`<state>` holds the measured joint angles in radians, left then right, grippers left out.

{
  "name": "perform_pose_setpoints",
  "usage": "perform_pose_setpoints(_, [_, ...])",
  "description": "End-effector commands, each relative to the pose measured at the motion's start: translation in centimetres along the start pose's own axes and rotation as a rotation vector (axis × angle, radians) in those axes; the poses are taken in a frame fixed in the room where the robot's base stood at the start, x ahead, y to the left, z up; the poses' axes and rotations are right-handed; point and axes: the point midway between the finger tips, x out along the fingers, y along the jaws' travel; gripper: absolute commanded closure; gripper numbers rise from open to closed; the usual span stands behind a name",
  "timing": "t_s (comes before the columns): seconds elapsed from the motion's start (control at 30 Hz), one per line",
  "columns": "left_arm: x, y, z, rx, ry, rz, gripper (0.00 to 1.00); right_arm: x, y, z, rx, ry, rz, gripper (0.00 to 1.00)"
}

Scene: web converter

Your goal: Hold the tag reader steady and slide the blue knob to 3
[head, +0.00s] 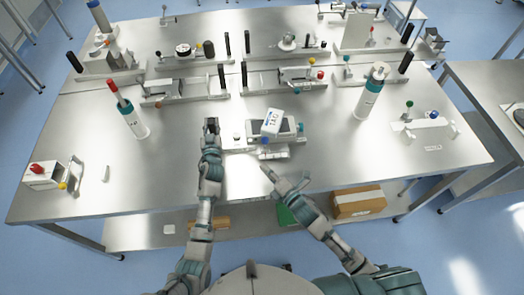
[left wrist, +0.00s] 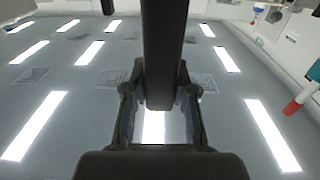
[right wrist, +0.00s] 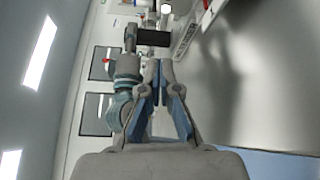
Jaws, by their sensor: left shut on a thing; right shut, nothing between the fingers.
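The tag reader (head: 271,123), a white and teal block marked TAG, sits tilted on a grey fixture (head: 265,151) at the middle front of the table. A small blue spot (head: 300,127) shows at its right end; I cannot tell if it is the blue knob. My left gripper (head: 211,126) is left of the fixture, shut on a black upright handle, which fills its jaws in the left wrist view (left wrist: 160,50). My right gripper (head: 266,170) is shut and empty, just in front of the fixture and apart from it.
A white fixture with green and blue knobs (head: 424,124) is at the far right. Several slide fixtures line the back.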

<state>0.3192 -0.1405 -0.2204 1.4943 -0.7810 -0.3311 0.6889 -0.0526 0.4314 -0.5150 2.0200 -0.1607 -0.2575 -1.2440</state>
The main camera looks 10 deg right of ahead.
Motion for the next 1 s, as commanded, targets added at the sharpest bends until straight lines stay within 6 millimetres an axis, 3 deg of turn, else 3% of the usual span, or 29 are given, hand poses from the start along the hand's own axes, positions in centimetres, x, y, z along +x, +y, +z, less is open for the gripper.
perform_pose_setpoints(0.03, [-0.2, 0.2, 1.2, 0.001, -0.023, 0.001, 1.00, 0.3, 0.0, 0.5, -0.010, -0.006, -0.001, 1.00])
perform_pose_setpoints(0.17, [-0.2, 0.2, 1.2, 0.001, -0.023, 0.002, 1.00, 1.9, 0.1, 0.6, -0.012, -0.009, -0.001, 1.00])
perform_pose_setpoints(0.57, [-0.2, 0.2, 1.2, 0.000, -0.023, 0.001, 1.00, 10.2, 0.1, 0.7, -0.009, -0.009, -0.001, 1.00])
perform_pose_setpoints(0.8, [-0.2, 0.1, 1.2, 0.000, -0.023, 0.000, 1.00, 8.9, -0.1, 3.7, -0.012, -0.008, -0.004, 1.00])
perform_pose_setpoints(1.0, [-0.2, 0.2, 1.2, 0.001, -0.023, 0.001, 1.00, 8.6, 0.0, 4.4, -0.010, -0.007, -0.003, 1.00])
